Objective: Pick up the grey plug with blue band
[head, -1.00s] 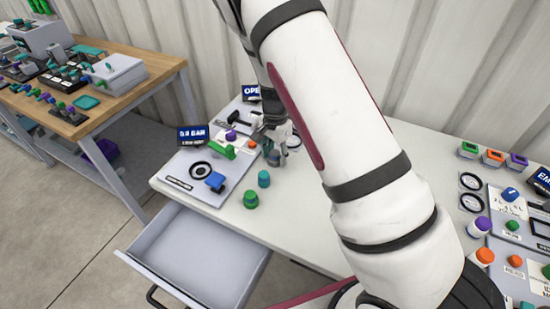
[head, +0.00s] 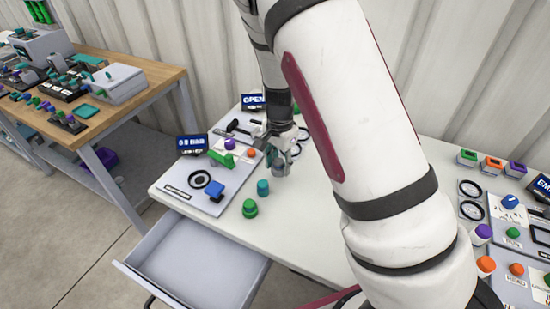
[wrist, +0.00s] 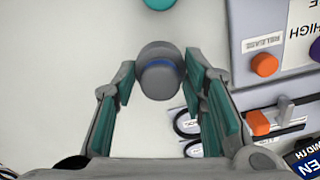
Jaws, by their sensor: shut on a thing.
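The grey plug with the blue band (wrist: 160,78) is between the two teal-padded fingers of my gripper (wrist: 160,70) in the wrist view. My gripper is shut on it. In the head view the gripper (head: 281,148) points down over the white table, and the grey plug (head: 279,168) shows just below it. I cannot tell whether the plug touches the table. The fingers and wrist hide part of it in the head view.
A teal cap (head: 263,187) and a green cap (head: 249,208) stand close in front. A panel with a blue block (head: 214,188) and a green handle (head: 222,159) lies left. A drawer (head: 195,262) is open below. Bare tabletop (head: 320,215) lies to the right.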

